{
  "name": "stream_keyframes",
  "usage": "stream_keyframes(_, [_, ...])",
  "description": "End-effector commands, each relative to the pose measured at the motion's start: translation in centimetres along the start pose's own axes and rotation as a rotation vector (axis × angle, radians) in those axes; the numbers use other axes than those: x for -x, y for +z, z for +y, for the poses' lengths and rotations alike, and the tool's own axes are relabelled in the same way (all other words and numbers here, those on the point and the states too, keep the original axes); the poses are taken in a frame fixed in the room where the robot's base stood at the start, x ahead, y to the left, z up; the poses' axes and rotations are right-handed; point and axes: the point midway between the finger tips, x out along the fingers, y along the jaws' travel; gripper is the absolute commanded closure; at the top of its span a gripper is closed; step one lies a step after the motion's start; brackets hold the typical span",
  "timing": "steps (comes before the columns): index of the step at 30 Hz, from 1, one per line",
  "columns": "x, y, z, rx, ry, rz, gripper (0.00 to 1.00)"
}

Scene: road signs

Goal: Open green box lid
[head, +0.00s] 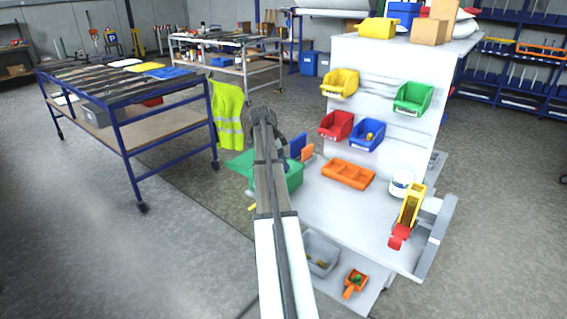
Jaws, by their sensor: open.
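The green box (294,178) sits at the left edge of the white workbench, partly hidden behind my arm. A flat green panel (240,163) juts out past the box's left side. It looks like the lid, but my arm covers where it meets the box, so I cannot tell its exact angle. My gripper (281,148) is a dark shape just above and behind the box, beside my arm. It is open. Its fingertips are small and partly hidden, and I cannot tell whether they touch the box or lid.
Blue and orange pieces (301,149) stand close behind the box. An orange divided tray (348,174), a white tub (401,183) and a yellow-red tool (407,218) are on the workbench (350,220). Coloured bins hang on its back panel. A hi-vis vest (227,112) hangs at left.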

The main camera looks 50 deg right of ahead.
Motion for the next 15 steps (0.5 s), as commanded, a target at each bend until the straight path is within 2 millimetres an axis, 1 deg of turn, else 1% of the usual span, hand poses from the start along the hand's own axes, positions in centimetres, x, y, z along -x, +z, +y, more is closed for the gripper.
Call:
stream_keyframes(4, [-0.71,-0.03,0.01,0.0,-0.001,0.0,0.43])
stream_keyframes(13, [-0.85,-0.03,-0.01,0.0,-0.001,0.0,0.43])
stream_keyframes(15, [-0.84,-0.03,-0.01,0.0,-0.001,0.0,0.49])
